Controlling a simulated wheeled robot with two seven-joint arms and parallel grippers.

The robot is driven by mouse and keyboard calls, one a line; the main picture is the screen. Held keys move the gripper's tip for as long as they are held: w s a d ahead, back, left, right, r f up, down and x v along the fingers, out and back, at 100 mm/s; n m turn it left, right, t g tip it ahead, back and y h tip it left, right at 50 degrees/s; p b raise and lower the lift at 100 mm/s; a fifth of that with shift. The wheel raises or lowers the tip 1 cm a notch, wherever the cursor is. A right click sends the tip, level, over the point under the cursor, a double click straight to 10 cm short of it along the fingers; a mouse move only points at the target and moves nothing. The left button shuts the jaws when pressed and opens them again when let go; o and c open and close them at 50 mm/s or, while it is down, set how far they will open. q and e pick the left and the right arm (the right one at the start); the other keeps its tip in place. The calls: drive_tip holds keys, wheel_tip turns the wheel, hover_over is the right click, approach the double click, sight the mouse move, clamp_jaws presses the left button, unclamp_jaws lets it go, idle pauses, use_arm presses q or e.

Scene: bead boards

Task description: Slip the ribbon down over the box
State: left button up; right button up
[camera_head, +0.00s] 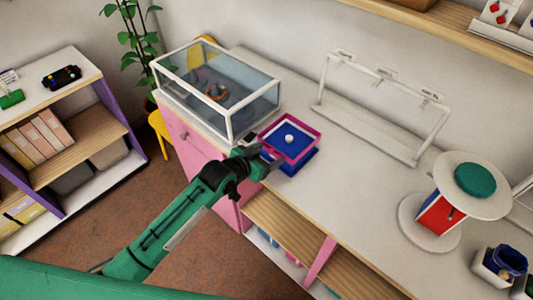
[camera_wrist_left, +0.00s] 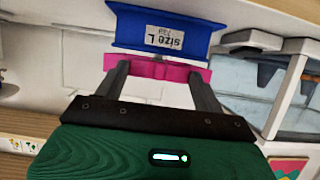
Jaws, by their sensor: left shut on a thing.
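The ribbon is a stiff magenta square loop (camera_head: 312,150). The box is blue with a white knob on top (camera_head: 289,139) and stands on the white counter. My left gripper (camera_head: 264,155) is shut on the near left side of the ribbon. In the head view the loop frames the box's top, with blue showing below it. In the upside-down left wrist view, the fingers (camera_wrist_left: 160,82) grip the magenta band (camera_wrist_left: 160,69), level with or just above the upper rim of the box (camera_wrist_left: 160,28), which bears a "size L" label. I cannot tell whether the band encloses the rim. My right gripper is out of view.
A glass case (camera_head: 225,100) with a white frame stands close at the left. A white rack (camera_head: 370,120) stands behind to the right. A round stand with a green disc (camera_head: 475,180) is farther right. The counter (camera_head: 350,190) right of the box is clear.

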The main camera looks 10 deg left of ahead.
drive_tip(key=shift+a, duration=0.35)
use_arm(q)
drive_tip(key=shift+p, duration=0.3)
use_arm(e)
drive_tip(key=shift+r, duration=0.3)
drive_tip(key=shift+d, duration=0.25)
use_arm(q)
drive_tip(key=shift+f, duration=0.3)
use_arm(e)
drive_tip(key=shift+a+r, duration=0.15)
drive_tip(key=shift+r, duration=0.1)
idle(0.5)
use_arm(q)
drive_tip(key=o, duration=1.1)
drive_tip(key=shift+r+p, duration=0.15)
drive_tip(key=shift+p, duration=0.2)
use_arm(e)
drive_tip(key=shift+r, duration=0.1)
